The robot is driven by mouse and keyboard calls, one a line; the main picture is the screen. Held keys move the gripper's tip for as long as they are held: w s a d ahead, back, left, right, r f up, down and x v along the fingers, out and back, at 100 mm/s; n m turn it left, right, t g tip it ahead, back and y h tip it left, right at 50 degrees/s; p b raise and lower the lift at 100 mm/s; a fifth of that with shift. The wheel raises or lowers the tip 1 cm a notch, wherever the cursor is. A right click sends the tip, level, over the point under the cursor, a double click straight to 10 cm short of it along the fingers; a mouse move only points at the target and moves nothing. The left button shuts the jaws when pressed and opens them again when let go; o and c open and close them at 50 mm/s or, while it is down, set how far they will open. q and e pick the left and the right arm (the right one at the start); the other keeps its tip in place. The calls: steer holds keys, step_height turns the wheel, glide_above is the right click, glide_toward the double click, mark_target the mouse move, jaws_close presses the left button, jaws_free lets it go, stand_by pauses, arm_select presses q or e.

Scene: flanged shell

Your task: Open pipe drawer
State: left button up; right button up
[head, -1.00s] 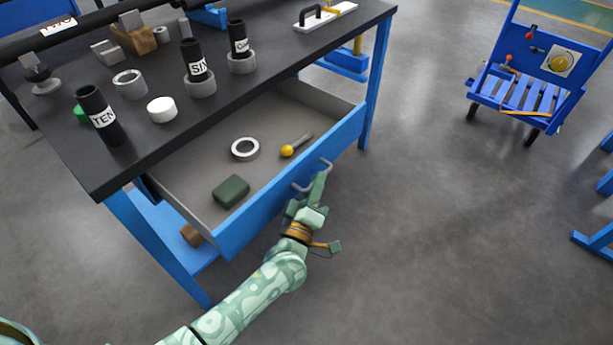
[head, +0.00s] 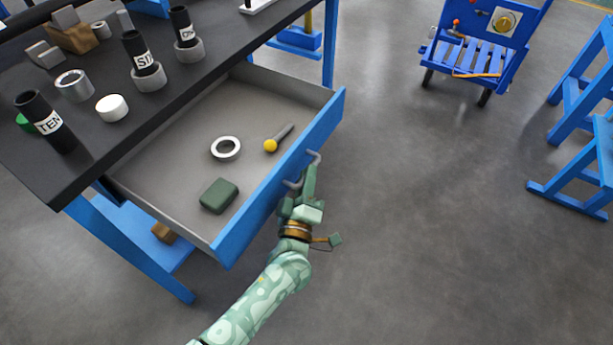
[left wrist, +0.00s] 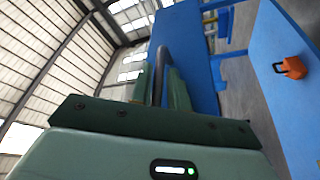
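The pipe drawer (head: 145,178) stands well out from under the black bench top, and its inside shows. Its blue front panel (head: 262,205) carries a grey bar handle (head: 315,156). My left gripper (head: 308,182) is at the handle, outside the front panel. In the left wrist view the handle (left wrist: 162,70) passes between the two green fingers (left wrist: 160,92), which are shut on it. The fingers hide part of the handle in the head view. My right gripper is not in view.
The drawer holds a white ring (head: 226,147), a yellow-ended tool (head: 272,145) and a green block (head: 219,196). Labelled black tubes, one marked TEN (head: 46,122), stand on the bench top (head: 95,147). Open floor (head: 420,220) lies right of the drawer; a blue cart (head: 485,55) stands beyond.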

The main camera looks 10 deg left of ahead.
arm_select(q)
steer(key=shift+o, duration=0.8)
